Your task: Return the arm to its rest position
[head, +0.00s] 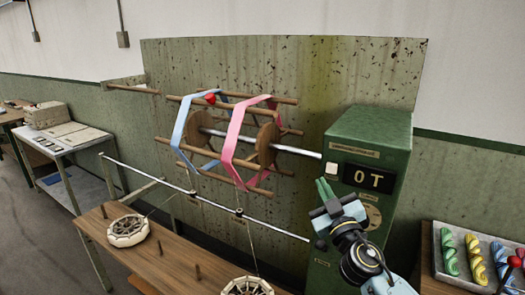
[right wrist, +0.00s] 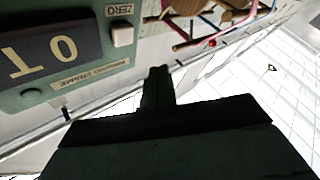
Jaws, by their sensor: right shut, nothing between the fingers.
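My right gripper (head: 325,190) is in front of the green machine box in the head view, its fingers together and empty. In the right wrist view its closed fingers (right wrist: 158,88) point up the picture, apart from the machine. The green machine box (head: 365,135) has a display (head: 370,179) reading "0T" and a white button (head: 332,170). In the right wrist view the button (right wrist: 122,35) is labelled ZERO, beside the display (right wrist: 40,52). My left gripper is not in view.
A reel (head: 262,145) with blue and pink bands stands left of the machine. A wooden bench (head: 165,265) holds round white pieces (head: 127,230). A tray (head: 462,272) of coloured twisted skeins lies at right. A side table (head: 75,150) stands far left.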

